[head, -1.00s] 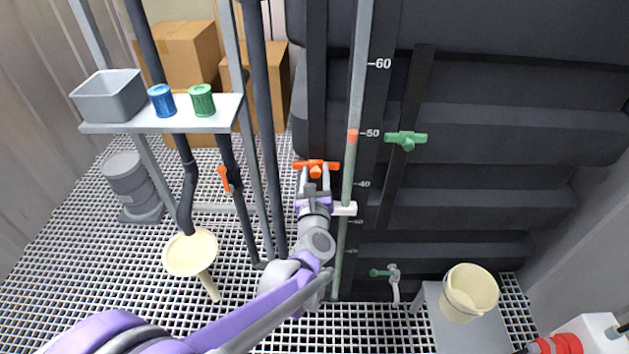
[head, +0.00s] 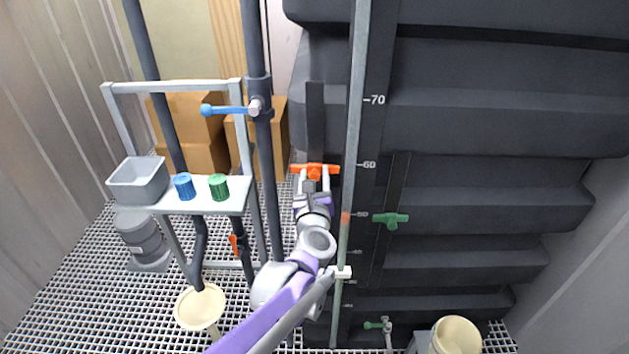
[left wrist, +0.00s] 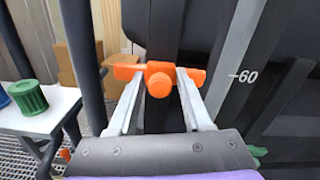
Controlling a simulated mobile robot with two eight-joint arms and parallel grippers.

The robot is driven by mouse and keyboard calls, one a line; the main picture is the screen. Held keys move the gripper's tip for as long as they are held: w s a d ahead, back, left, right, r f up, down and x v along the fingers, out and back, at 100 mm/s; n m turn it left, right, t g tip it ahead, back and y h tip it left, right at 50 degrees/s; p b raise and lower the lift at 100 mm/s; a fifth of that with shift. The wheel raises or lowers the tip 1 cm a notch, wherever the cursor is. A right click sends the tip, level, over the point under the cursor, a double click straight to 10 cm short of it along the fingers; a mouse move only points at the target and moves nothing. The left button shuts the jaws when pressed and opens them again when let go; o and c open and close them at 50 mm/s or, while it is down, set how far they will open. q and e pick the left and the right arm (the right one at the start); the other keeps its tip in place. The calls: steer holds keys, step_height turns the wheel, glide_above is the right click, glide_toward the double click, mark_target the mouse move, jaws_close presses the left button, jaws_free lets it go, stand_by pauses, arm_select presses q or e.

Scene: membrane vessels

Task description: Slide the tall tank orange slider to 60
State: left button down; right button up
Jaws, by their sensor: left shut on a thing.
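The orange slider (head: 315,170) is a T-shaped handle on a dark vertical rail of the tall dark tank (head: 480,120). In the head view it stands about level with the 60 mark (head: 369,165), perhaps slightly below. In the left wrist view the slider (left wrist: 158,82) also appears close to the height of the 60 mark (left wrist: 243,76). My left gripper (head: 314,178) is shut on the slider, one finger on each side of its central knob. My right gripper is not in view.
A gauge tube (head: 352,130) with an orange mark (head: 345,218) near 50 runs right of the slider. Dark pipes (head: 265,150) and a shelf (head: 180,206) with blue and green cups stand left.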

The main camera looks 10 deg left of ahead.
arm_select(q)
steer(key=shift+r, duration=0.15)
steer(key=c, duration=0.6)
jaws_free()
steer(key=shift+s, duration=0.1)
steer(key=s+d, duration=0.1)
steer(key=s, duration=0.9)
steer(key=shift+s+d+b, duration=0.3)
steer(key=shift+b, duration=0.05)
